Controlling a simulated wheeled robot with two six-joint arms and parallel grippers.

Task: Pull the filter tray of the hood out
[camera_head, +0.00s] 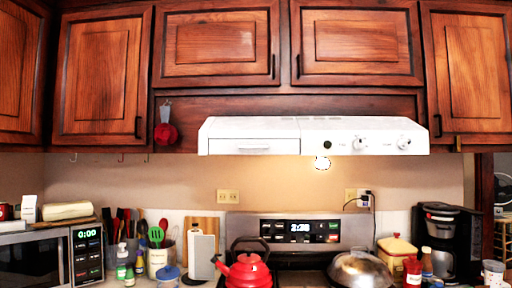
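The white range hood (315,127) is mounted under the dark wood cabinets, in the middle of the head view. Its filter tray (254,146) appears as a flat white panel with a slot-like handle line at the left half of the hood's front. The tray front looks flush with the hood. Knobs and a dark round button sit on the right half of the hood's front. Neither of my grippers shows in the head view.
Below the hood stands a stove with a lit clock panel (300,229), a red kettle (248,271) and a lidded pan (360,268). A microwave (40,258) is at left, a coffee maker (447,240) at right. The space directly before the hood looks clear.

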